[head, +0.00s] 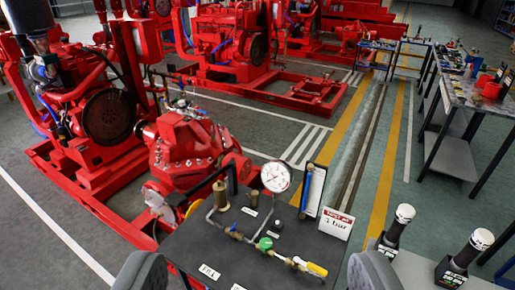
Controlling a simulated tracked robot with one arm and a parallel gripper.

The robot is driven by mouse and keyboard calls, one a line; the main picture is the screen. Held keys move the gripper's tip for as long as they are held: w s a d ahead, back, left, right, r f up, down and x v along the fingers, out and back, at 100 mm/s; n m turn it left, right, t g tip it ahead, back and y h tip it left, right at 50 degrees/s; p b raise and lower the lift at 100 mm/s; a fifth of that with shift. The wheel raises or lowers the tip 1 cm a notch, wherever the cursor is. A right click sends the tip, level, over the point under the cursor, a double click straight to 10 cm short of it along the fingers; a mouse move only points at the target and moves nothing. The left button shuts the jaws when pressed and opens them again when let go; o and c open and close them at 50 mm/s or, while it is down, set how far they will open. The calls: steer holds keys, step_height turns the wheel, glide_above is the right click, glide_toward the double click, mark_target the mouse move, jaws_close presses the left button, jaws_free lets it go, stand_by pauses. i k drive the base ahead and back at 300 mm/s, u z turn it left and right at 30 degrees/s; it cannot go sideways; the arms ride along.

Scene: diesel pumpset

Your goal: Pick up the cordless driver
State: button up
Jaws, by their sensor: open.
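My gripper (258,268) shows as two grey rounded fingers at the bottom edge, wide apart with nothing held. Between and beyond them is a dark table (222,262) with a pressure gauge rig (275,178). I cannot surely pick out the cordless driver. Two upright black tools with white round tops stand at the lower right, a nearer one (468,252) and a farther one (396,228), on black bases. Either may be a driver, but I cannot tell. Both are right of my gripper, apart from it.
A red pumpset (108,117) on its skid stands at left, more red machines behind. A workbench (490,95) with tools and red items is at right. Yellow-lined floor between is clear.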

mark_target(481, 239)
steer(key=z, duration=1.3)
